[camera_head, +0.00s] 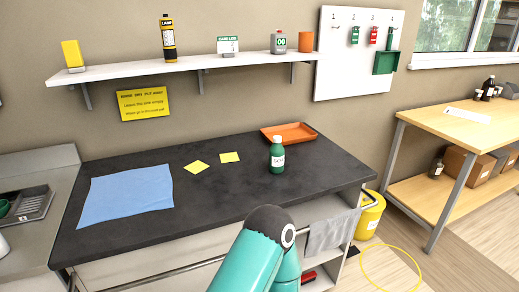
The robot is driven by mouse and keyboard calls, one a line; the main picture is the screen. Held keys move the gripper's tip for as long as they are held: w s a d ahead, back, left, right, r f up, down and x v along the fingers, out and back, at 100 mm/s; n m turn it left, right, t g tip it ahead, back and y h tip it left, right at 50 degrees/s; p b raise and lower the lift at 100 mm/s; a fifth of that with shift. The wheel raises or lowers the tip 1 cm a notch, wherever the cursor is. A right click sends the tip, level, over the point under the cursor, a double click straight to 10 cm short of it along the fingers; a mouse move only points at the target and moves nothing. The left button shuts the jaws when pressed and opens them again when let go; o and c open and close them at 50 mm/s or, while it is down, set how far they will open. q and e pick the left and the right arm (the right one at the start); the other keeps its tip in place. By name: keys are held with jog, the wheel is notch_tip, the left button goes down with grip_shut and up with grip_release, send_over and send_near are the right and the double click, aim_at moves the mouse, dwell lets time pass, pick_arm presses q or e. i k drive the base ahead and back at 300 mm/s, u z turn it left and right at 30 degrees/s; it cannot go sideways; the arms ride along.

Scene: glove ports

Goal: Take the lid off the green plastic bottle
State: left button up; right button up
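The green plastic bottle (277,160) stands upright on the dark worktop (235,192), right of its middle, with a white label on its front. Neither of my grippers shows in the head view. Only a teal and black link of one of my arms is in view at the bottom centre, in front of the worktop's front edge. Nothing is touching the bottle.
An orange tray (289,133) lies just behind the bottle. Yellow squares (197,167) and a blue cloth (125,191) lie to the left. A white shelf (180,65) hangs above. A grey towel (332,232) hangs at the front rail. The worktop in front of the bottle is clear.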

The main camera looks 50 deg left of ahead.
aim_at(277, 151)
jog(key=u, duration=0.2)
jog(key=i, duration=0.65)
jog(key=u, duration=0.4)
jog(key=k, duration=0.9)
jog(key=u, duration=0.2)
jog(key=i, duration=0.7)
